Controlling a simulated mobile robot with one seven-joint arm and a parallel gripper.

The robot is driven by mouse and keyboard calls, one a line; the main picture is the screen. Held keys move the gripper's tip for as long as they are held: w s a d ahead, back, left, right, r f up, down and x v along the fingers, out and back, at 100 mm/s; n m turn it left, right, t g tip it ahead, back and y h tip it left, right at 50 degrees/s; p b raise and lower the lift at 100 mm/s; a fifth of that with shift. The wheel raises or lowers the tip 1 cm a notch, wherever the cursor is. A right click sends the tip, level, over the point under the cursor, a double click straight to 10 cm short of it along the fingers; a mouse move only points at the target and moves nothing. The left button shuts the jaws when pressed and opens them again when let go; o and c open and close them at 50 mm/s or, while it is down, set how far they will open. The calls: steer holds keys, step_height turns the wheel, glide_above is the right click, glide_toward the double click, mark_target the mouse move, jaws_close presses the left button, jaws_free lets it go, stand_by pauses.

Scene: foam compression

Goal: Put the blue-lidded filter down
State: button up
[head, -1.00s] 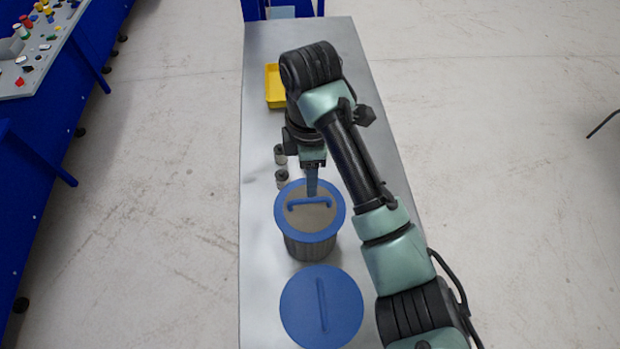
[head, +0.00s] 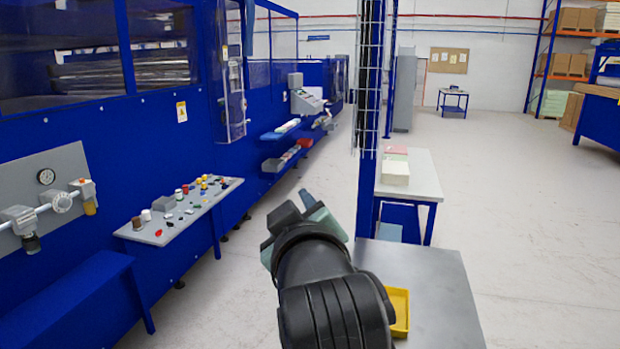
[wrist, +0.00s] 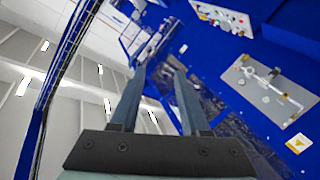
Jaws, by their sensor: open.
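My gripper (wrist: 157,100) shows in the wrist view with its two fingers apart and nothing between them. In the head view my gripper (head: 308,205) is raised beyond the dark wrist of my arm and points away from me, toward the blue machine. The blue-lidded filter is not in view in either frame now. The grey metal table (head: 430,285) that it stood on shows only at its far end, at the bottom of the head view.
A yellow tray (head: 399,312) lies on the table, partly behind my arm. A blue machine wall (head: 160,150) and a control panel (head: 180,212) fill the left. A white-topped table (head: 418,177) with stacked paper stands ahead. Open floor (head: 545,230) lies to the right.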

steer(key=s+d+r+m+t+h, duration=0.2)
steer(key=s+r+m+t, duration=0.6)
steer(key=s+r, duration=1)
step_height(320, 180, up, 4)
steer(key=t+h, duration=0.1)
steer(key=t, duration=0.2)
steer(key=shift+s+d+m, duration=0.15)
steer(key=shift+s+m, duration=0.1)
steer(key=shift+m, duration=0.15)
